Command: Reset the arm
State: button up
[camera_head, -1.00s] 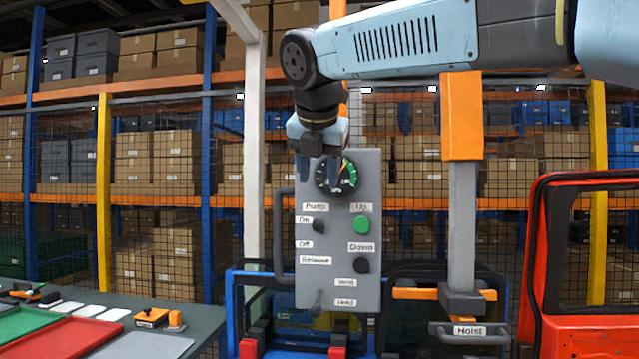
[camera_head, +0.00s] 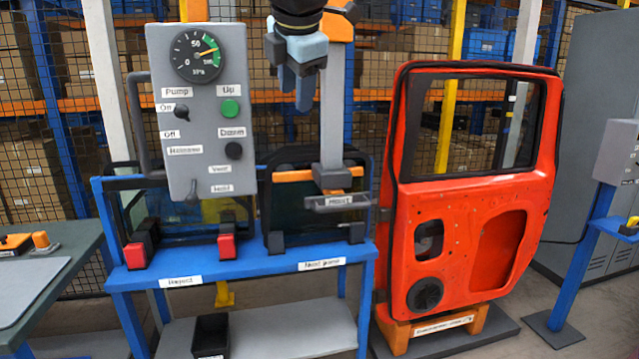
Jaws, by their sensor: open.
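My gripper (camera_head: 297,92) hangs fingers down at the top middle of the head view, open and empty. It is in front of the hoist's grey post and orange column, apart from the control panel (camera_head: 205,110) on its left. The panel carries a round gauge (camera_head: 195,54), a green Up button (camera_head: 230,108), a dark Down button and Pump and Vent levers. Most of my arm is out of the picture above.
A blue rack (camera_head: 330,256) holds dark glass panes under the hoist handle (camera_head: 338,202). A red-orange car door (camera_head: 468,210) stands on the right. A grey-green table (camera_head: 50,270) is at the lower left. Wire fencing and shelves are behind.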

jog(key=s+d+f+m+g+h, duration=0.1)
jog(key=s+d+f+m, duration=0.2)
jog(key=d+f+m, duration=0.55)
jog(key=s+d+f+m, duration=0.3)
jog(key=d+m, duration=0.3)
jog(key=d, duration=0.5)
jog(key=s+d+f+m, duration=0.8)
jog(key=s+f+m, duration=0.1)
jog(key=f+m, duration=0.1)
jog(key=shift+d+f+m, duration=0.2)
jog(key=shift+f+m, duration=0.1)
jog(key=shift+m, duration=0.05)
